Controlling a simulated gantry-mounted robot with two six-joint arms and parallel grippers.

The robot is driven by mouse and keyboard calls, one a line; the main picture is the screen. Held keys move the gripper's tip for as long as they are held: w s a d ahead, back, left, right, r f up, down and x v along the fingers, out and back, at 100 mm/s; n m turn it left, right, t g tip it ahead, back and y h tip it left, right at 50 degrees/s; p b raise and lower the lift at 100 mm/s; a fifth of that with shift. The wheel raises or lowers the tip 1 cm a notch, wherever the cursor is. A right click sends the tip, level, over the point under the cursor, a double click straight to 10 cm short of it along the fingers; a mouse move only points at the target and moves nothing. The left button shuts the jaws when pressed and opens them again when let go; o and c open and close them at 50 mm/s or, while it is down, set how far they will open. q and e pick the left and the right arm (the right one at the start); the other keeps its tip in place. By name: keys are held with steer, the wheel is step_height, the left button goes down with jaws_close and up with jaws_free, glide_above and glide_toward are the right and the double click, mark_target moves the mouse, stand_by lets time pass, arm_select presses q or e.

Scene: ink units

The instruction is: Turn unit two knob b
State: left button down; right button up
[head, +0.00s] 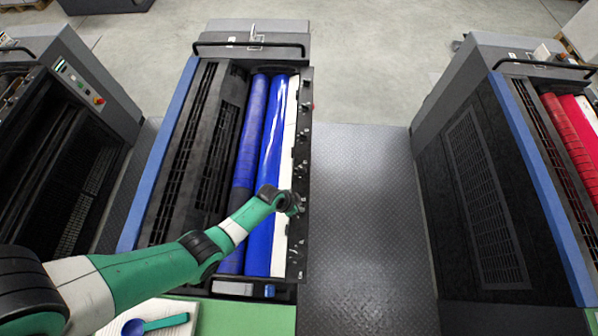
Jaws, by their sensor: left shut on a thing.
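The ink unit (262,150) with blue rollers stands in the middle of the head view. A dark strip (300,130) with several small knobs runs along the right side of its rollers. My left arm reaches in from the lower left across the blue rollers. My left gripper (297,205) is at the strip, a little below its middle, shut on a small knob there. The gripper mostly hides that knob, and I cannot read any letter beside it. My right gripper is not in view.
A second unit with red rollers (571,135) stands at the right, and a dark machine (60,130) at the left. A grey tread-plate walkway (360,220) lies clear between the units.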

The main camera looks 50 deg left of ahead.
arm_select(q)
steer(key=shift+a+m+h, duration=0.1)
steer(key=shift+m+h, duration=0.2)
steer(key=shift+m, duration=0.7)
steer(key=shift+r+m+h, duration=0.1)
steer(key=shift+m+h, duration=0.2)
steer(key=shift+m, duration=0.6)
steer(key=m+g+h, duration=0.1)
steer(key=m, duration=0.1)
steer(key=shift+w+a+m+p, duration=0.1)
steer(key=shift+m+p, duration=0.2)
steer(key=shift+m, duration=0.1)
steer(key=shift+f+m+g+b, duration=0.2)
steer(key=shift+m+g+b, duration=0.25)
steer(key=shift+m, duration=0.65)
steer(key=shift+w+m+g+h+b, duration=0.1)
steer(key=shift+m+g+h+b, duration=0.25)
steer(key=shift+m+b, duration=0.55)
steer(key=shift+m, duration=0.3)
steer(key=c, duration=0.9)
jaws_free()
steer(key=shift+r, duration=0.1)
